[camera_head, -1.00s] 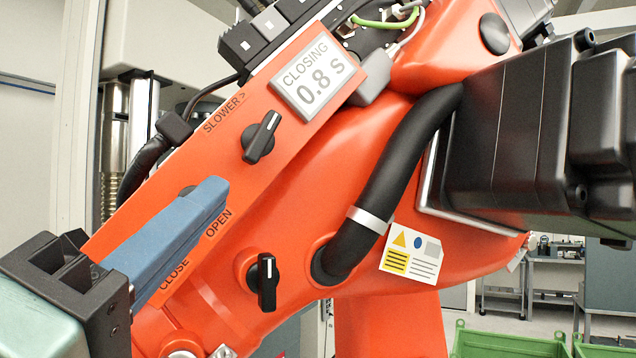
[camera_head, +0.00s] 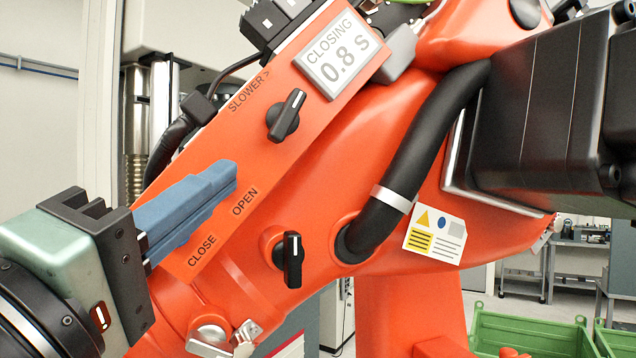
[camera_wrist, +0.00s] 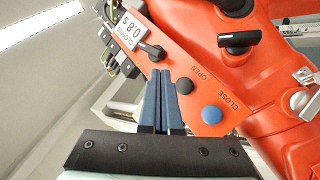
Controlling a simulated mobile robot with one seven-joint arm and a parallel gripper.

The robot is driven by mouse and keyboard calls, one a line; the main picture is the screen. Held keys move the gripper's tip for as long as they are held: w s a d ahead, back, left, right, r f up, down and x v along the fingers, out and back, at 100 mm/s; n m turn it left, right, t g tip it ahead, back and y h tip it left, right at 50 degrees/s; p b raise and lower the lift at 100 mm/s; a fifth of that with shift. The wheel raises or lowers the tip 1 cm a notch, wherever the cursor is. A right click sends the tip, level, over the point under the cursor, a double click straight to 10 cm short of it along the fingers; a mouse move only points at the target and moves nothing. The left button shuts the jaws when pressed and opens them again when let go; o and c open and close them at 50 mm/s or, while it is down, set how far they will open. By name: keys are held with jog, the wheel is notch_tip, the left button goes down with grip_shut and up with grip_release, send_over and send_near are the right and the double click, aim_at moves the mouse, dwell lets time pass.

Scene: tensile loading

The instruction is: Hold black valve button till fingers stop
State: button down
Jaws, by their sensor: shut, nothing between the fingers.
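An orange panel on the machine has a black button (camera_wrist: 184,86) by the OPEN label and a blue button (camera_wrist: 211,114) by the CLOSE label, both seen in the wrist view. My gripper (camera_wrist: 160,73) has its blue fingers shut together with nothing between them. In the wrist view the fingers lie just left of the black button; I cannot tell whether they touch the panel. In the head view my gripper (camera_head: 230,174) reaches across the panel left of OPEN and hides both buttons. A display (camera_head: 338,55) reads CLOSING 0.8 s.
A black knob (camera_head: 286,115) sits by the SLOWER label, just beyond the fingertips. Another black knob (camera_head: 291,260) is lower down. A thick black hose (camera_head: 425,150) and a black housing (camera_head: 540,110) stand to the right. Green crates (camera_head: 530,335) are at the lower right.

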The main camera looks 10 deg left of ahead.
jog(key=shift+w+a, duration=0.5)
jog(key=shift+w, duration=0.3)
jog(key=shift+w+a, duration=0.45)
jog(key=shift+w, duration=0.4)
jog(key=shift+w+a, duration=0.5)
jog(key=shift+w, duration=0.3)
jog(key=shift+w+a, duration=0.1)
jog(key=shift+w, duration=0.05)
jog(key=shift+w+a, duration=0.15)
jog(key=shift+w, duration=0.05)
jog(key=shift+w+a, duration=0.25)
jog(key=shift+w, duration=0.2)
dwell(2.3)
jog(key=shift+s+d, duration=0.1)
jog(key=shift+s, duration=0.05)
dwell(0.4)
jog(key=shift+s+d, duration=0.4)
jog(key=shift+s, duration=0.25)
jog(key=shift+s, duration=0.1)
jog(key=s, duration=0.1)
jog(key=s+d, duration=0.1)
jog(key=s+d+p, duration=0.1)
jog(key=s, duration=0.1)
jog(key=shift+d, duration=0.25)
